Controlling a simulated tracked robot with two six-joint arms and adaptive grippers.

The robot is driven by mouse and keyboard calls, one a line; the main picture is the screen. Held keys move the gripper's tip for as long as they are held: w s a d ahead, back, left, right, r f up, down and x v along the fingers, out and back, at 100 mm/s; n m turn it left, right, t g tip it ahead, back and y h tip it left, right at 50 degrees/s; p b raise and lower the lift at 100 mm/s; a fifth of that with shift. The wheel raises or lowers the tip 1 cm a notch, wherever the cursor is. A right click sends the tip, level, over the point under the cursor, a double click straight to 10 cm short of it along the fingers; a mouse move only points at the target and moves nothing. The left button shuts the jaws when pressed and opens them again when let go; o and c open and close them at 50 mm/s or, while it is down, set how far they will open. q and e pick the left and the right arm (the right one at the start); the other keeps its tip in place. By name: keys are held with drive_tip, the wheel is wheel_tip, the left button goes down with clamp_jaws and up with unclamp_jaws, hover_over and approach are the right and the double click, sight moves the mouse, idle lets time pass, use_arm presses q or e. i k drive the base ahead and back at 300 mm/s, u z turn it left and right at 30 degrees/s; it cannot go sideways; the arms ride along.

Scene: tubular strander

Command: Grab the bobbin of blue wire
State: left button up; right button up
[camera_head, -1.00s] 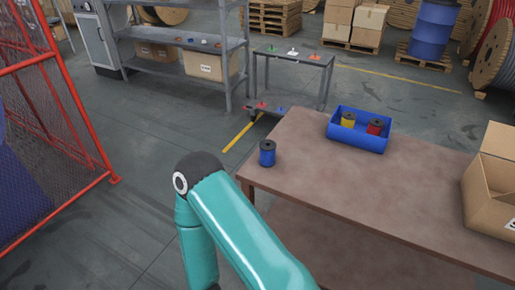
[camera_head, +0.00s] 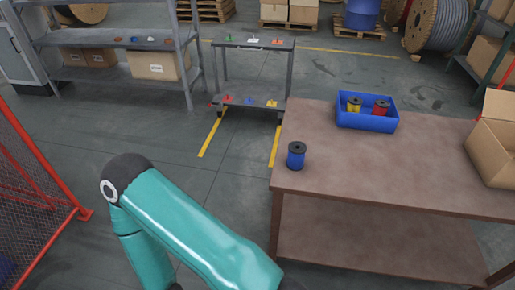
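The bobbin of blue wire (camera_head: 296,155) stands upright near the left edge of the brown table (camera_head: 400,168). It has dark ends and nothing touches it. A teal arm of mine reaches up from the bottom of the view, to the left of the table, with its elbow at the upper left. No gripper shows in the view, so neither is seen near the bobbin.
A blue bin (camera_head: 367,122) with a yellow bobbin (camera_head: 354,104) and a red bobbin (camera_head: 381,107) sits at the table's back. An open cardboard box (camera_head: 492,150) is at the right. A small grey rack (camera_head: 256,43) stands behind. A red mesh fence (camera_head: 40,180) is left.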

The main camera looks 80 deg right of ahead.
sight(296, 156)
drive_tip(key=u, duration=0.05)
drive_tip(key=i, duration=1.9)
drive_tip(key=z, duration=1.05)
drive_tip(key=i, duration=0.2)
drive_tip(key=z, duration=2.55)
drive_tip(key=i, duration=0.2)
drive_tip(key=z, duration=0.75)
drive_tip(key=i, duration=0.9)
drive_tip(key=u, duration=0.7)
